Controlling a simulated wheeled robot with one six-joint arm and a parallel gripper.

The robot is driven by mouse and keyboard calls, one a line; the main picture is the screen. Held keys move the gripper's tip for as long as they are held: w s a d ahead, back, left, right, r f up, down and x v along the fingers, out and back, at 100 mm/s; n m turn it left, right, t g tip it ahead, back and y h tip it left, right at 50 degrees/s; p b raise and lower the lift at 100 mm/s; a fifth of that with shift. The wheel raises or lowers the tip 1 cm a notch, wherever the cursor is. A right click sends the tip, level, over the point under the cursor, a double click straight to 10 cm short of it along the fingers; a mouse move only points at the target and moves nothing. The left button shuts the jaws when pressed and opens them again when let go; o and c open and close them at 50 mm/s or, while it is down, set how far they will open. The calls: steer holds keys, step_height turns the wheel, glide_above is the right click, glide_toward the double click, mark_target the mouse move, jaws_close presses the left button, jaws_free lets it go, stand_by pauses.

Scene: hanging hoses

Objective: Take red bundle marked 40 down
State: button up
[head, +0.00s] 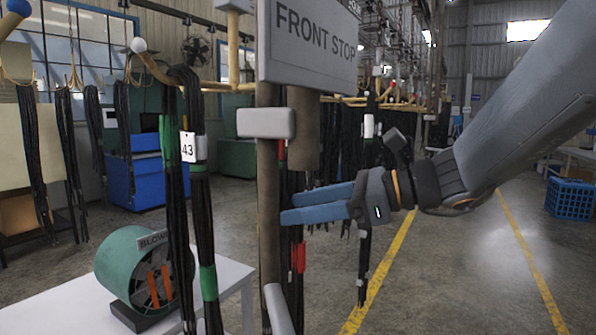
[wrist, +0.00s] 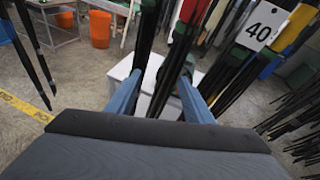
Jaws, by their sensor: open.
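In the wrist view a white tag reading 40 (wrist: 262,25) hangs at the upper right, outside my fingers, among dark hoses with red, yellow and green bands. I cannot tell for sure which bundle it belongs to. My gripper (wrist: 160,98) is open, its two blue fingers on either side of dark hoses (wrist: 160,85). A red band (wrist: 193,10) shows on hoses leading down toward this gap. In the head view my gripper (head: 286,207) points left, by a dark bundle with a red band (head: 299,257). The post partly hides this bundle, and no 40 tag shows there.
A brown post (head: 268,205) with a FRONT STOP sign (head: 310,42) stands just left of my fingers. A green-banded bundle tagged 43 (head: 187,147) hangs further left. A green blower (head: 140,270) sits on a white table (head: 70,308).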

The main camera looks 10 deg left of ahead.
mark_target(284, 154)
steer(key=r+y, duration=0.1)
steer(key=r, duration=0.2)
steer(key=w+a+r+m+y, duration=0.1)
steer(key=r, duration=0.1)
steer(key=r+y, duration=0.1)
steer(key=r, duration=0.2)
steer(key=shift+w+a+r+m+t, duration=0.25)
steer(key=shift+a+r+m+t, duration=0.05)
steer(key=shift+a+m+t, duration=0.1)
steer(key=shift+a+r, duration=0.15)
steer(key=shift+a, duration=0.05)
steer(key=w+a+p, duration=0.1)
steer(key=a+p, duration=0.1)
steer(key=a, duration=0.5)
steer(key=shift+w, duration=0.3)
steer(key=shift+c, duration=0.4)
jaws_close()
stand_by(0.7)
